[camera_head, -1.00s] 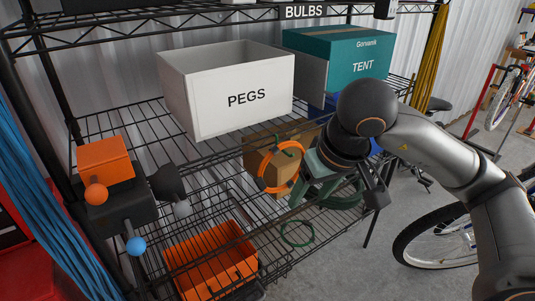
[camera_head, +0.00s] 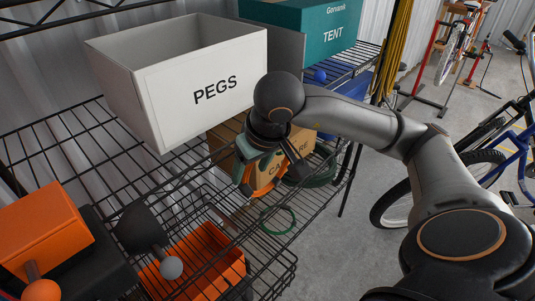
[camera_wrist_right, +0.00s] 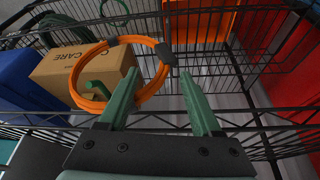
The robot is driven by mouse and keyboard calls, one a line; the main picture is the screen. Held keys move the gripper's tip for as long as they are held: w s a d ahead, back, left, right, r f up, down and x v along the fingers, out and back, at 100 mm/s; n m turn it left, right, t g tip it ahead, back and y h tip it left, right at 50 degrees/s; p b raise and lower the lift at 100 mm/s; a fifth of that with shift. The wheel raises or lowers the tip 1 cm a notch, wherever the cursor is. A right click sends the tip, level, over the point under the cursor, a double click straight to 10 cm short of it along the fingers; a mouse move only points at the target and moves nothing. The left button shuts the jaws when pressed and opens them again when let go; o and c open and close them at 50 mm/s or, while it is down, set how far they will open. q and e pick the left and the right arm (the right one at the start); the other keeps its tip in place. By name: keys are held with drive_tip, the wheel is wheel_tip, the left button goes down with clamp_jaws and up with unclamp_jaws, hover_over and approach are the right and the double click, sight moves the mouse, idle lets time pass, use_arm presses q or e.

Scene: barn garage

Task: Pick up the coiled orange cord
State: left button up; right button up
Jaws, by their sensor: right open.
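The coiled orange cord (camera_wrist_right: 76,85) is a ring with dark straps. It shows whole in the right wrist view, in front of a cardboard box (camera_wrist_right: 110,62), with a green hook (camera_wrist_right: 97,88) at its near side. In the head view the cord (camera_head: 264,191) is mostly hidden behind my right gripper (camera_head: 256,176). My right gripper (camera_wrist_right: 158,74) is open, with its two green fingers on either side of the cord's right edge. Whether a finger touches the cord I cannot tell. My left gripper is not in view.
A white PEGS box (camera_head: 205,95) and a teal TENT box (camera_head: 335,30) stand on the wire shelf above. An orange bin (camera_head: 205,255) sits in a lower basket. A green coil (camera_head: 277,221) hangs nearby. Bicycles stand at right.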

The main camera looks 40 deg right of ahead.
sight(248, 179)
drive_tip(key=shift+a+x, duration=0.2)
drive_tip(key=shift+x, duration=2.8)
drive_tip(key=shift+s, duration=0.2)
clamp_jaws()
